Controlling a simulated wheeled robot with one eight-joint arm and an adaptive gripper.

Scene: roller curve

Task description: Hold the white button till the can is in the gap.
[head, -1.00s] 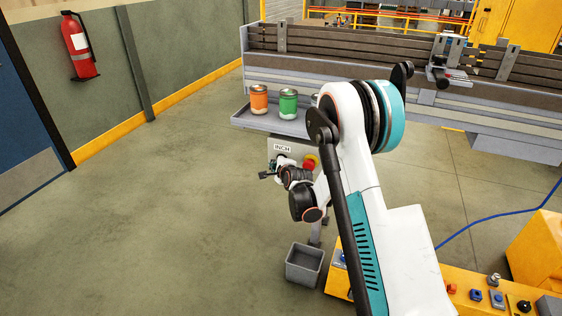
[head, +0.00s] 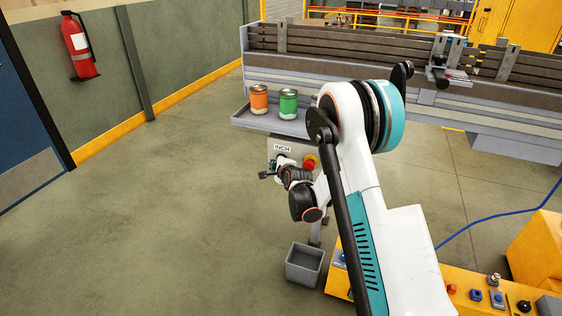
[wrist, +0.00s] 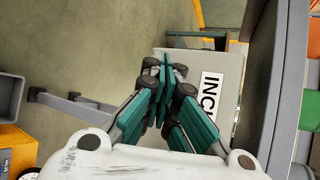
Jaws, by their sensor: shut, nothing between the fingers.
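An orange can (head: 259,99) and a green can (head: 288,102) stand upright side by side on a grey tray (head: 248,119) at the left end of the conveyor. Below the tray is a grey control box (head: 294,143) labelled INCH; the label also shows in the wrist view (wrist: 212,98). My gripper (wrist: 164,66) is shut and empty, its fingers pointing at the box. In the head view it is at the box's lower left. I cannot make out the white button; the fingers may hide it. I cannot tell whether they touch it.
A red stop button (head: 311,162) sits on the right of the box. A grey bin (head: 305,264) stands on the floor below. The long conveyor (head: 400,75) runs behind my arm. A yellow console (head: 460,297) is at the lower right. The floor at left is clear.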

